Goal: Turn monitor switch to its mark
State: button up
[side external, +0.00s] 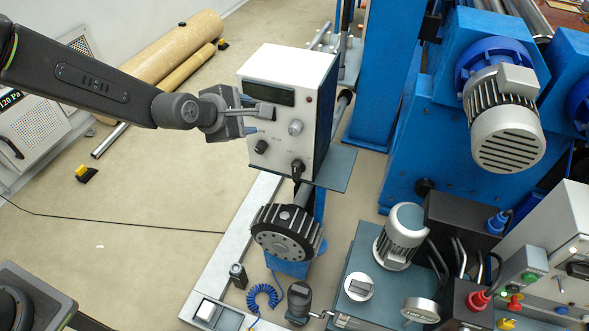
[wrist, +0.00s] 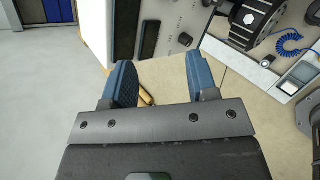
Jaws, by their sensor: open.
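The monitor (side external: 318,90) is a white box with a dark display (side external: 268,93) on its front. Its face carries a round silver knob (side external: 295,128), a small black knob (side external: 262,147) and a black pointer-shaped knob (side external: 298,168). I cannot tell which is the switch, nor read its mark. My gripper (side external: 260,118) is open in front of the face, near the display and above the black knobs. In the wrist view its blue fingers (wrist: 160,80) stand apart with nothing between them. A black knob (wrist: 185,40) shows beyond the fingertips there.
A black-rimmed winder disc (side external: 286,232) stands below the monitor. A blue machine with a grey motor (side external: 505,118) is at right, with a control box and red button (side external: 478,300) below. Cardboard rolls (side external: 175,58) lie behind my arm. The floor left of the monitor is mostly clear.

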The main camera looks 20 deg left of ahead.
jog(key=w+d+f+n+t+y, duration=0.1)
jog(key=d+f+n, duration=0.1)
jog(key=f+n, duration=0.3)
jog(key=w+d+f+n, duration=0.2)
jog(key=f, duration=0.5)
jog(key=n+t+y, duration=0.1)
jog(key=n+t, duration=0.1)
jog(key=n, duration=0.5)
send_near(295, 169)
jog(key=x, duration=0.9)
jog(key=shift+w+f, duration=0.15)
jog(key=shift+w, duration=0.1)
jog(key=c, duration=0.9)
